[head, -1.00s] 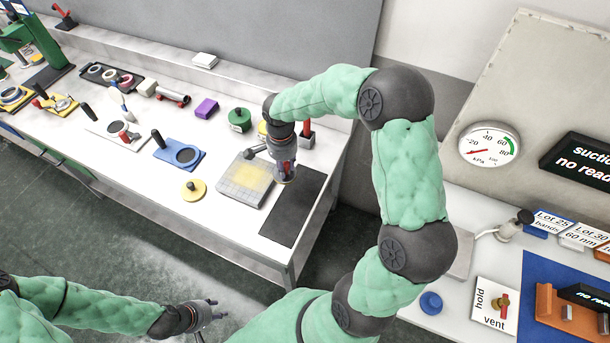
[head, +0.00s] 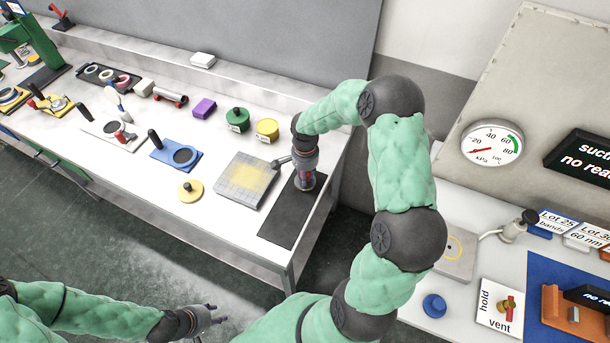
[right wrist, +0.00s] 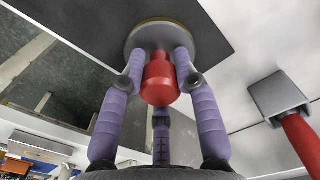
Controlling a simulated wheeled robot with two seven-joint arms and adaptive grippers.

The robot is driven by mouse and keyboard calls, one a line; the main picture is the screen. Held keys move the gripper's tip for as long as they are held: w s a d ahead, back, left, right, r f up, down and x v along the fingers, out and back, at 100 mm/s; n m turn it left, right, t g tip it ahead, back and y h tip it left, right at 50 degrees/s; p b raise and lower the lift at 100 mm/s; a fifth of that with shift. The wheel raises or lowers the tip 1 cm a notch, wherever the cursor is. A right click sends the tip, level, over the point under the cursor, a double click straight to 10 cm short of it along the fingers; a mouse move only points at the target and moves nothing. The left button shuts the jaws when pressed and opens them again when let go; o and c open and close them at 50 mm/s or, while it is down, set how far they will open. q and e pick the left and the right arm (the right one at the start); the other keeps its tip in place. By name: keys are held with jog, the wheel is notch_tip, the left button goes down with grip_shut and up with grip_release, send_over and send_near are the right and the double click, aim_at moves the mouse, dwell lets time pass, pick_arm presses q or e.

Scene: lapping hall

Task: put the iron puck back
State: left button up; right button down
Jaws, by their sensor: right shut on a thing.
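My right gripper (head: 305,186) is shut on a grey round puck with a red knob, which I take for the iron puck (right wrist: 180,38). Its fingers stand around the red knob (right wrist: 160,80) in the right wrist view. The puck is over the black mat (head: 279,226) at the right end of the white bench. I cannot tell whether it touches the mat. In the head view the gripper hides most of the puck. My left gripper (head: 209,314) is low at the front, away from the bench, empty with its fingers apart.
A grey gridded plate with yellow powder (head: 230,192) lies left of the mat. A yellow disc (head: 190,191), a blue plate (head: 170,160), and green (head: 238,117) and yellow (head: 267,129) tins stand further left and back. A red post (right wrist: 298,135) is close right in the wrist view.

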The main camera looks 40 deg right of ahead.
jog(key=shift+r, duration=0.1)
jog(key=shift+f, duration=0.2)
jog(key=c, duration=0.9)
grip_release()
jog(key=shift+r, duration=0.15)
jog(key=shift+r, duration=0.35)
notch_tip(320, 180, up, 11)
jog(key=shift+r+p, duration=0.15)
jog(key=shift+p, duration=1.1)
